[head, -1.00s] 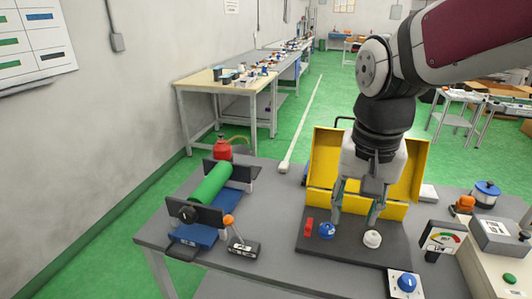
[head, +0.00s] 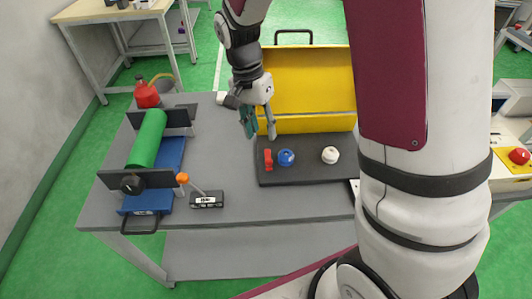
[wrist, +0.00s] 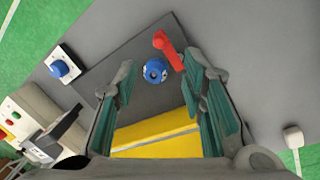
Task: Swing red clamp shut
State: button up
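The red clamp (head: 268,159) is a small upright red piece at the left end of a dark plate (head: 310,174) on the bench. A blue knob (head: 286,158) stands just right of it, and a white knob (head: 330,155) further right. My gripper (head: 259,130) is open and empty, behind and above the clamp. In the wrist view the red clamp (wrist: 168,48) shows as a bent red arm beside the blue knob (wrist: 155,71). Both lie beyond my open gripper's fingers (wrist: 165,78), with the clamp apart from them.
At left are a green roller (head: 148,138) on a blue base, a small device with an orange ball (head: 207,199) and a red can (head: 147,93).

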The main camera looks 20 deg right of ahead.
aim_at(268, 160)
jog(key=f, duration=0.3)
jog(key=s+f, duration=0.1)
jog(key=f, duration=0.2)
jog(key=d+f, duration=0.1)
jog(key=f, duration=0.2)
jog(key=shift+s+f, duration=0.35)
jog(key=shift+f, duration=0.05)
grip_shut()
